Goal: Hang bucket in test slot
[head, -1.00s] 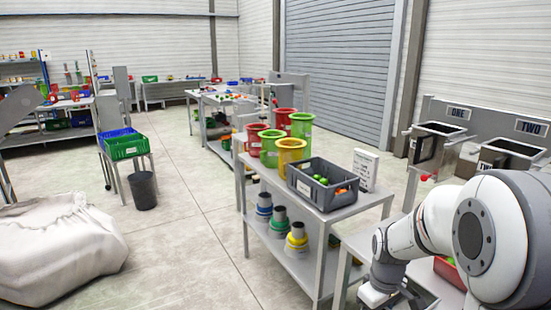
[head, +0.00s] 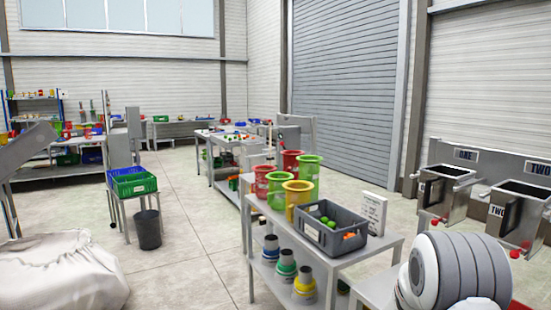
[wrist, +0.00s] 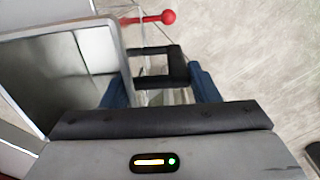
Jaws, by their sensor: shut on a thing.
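In the wrist view, my gripper (wrist: 162,88) has its blue fingers on both sides of a black handle (wrist: 160,69) and is shut on it. The handle belongs to a grey metal bucket (wrist: 72,50), open-topped, whose inside shows at the left. A red ball on a rod (wrist: 168,17) sticks out near its far side. My gripper and the held bucket are hidden in the head view.
A grey table (head: 345,255) stands left of my arm, with red, green and yellow buckets (head: 297,190) and a grey crate (head: 330,235) of small balls. In the wrist view, bare concrete floor (wrist: 260,60) shows at the right.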

